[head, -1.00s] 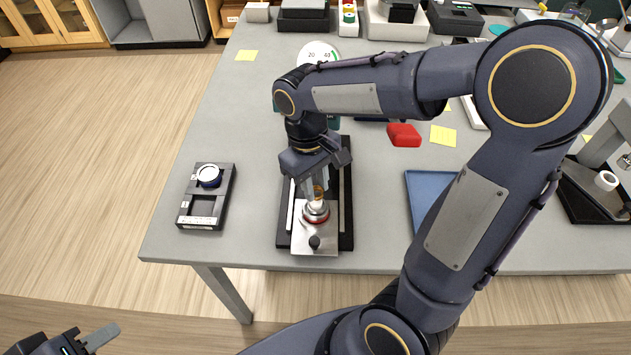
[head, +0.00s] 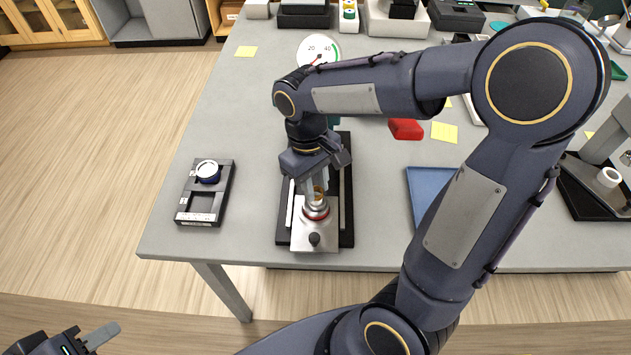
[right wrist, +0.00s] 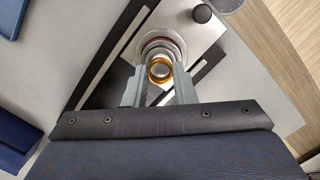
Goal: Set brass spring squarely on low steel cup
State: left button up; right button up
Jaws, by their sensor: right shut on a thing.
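My right gripper (head: 317,190) points down over the low steel cup (head: 316,212), which sits on a steel plate with a black knob. The brass spring (right wrist: 160,70) shows as a gold ring between the fingers of my right gripper (right wrist: 160,82) in the right wrist view. The gripper is shut on the spring, directly above or at the cup's mouth. Whether spring and cup touch I cannot tell. The cup (right wrist: 162,45) with its reddish ring shows just beyond the spring. My left gripper (head: 88,340) is at the bottom left, away from the table; only part of it shows.
The steel plate (head: 315,240) lies on a black base (head: 283,225) near the table's front edge. A black holder (head: 203,205) with a round white-topped part stands to the left. A blue tray (head: 425,190) and a red block (head: 406,128) lie to the right.

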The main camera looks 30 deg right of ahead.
jog(key=shift+f, duration=0.3)
jog(key=o, duration=1)
jog(key=r, duration=0.5)
jog(key=w+r, duration=0.1)
jog(key=r, duration=0.1)
jog(key=shift+a+r, duration=0.15)
jog(key=shift+r, duration=0.25)
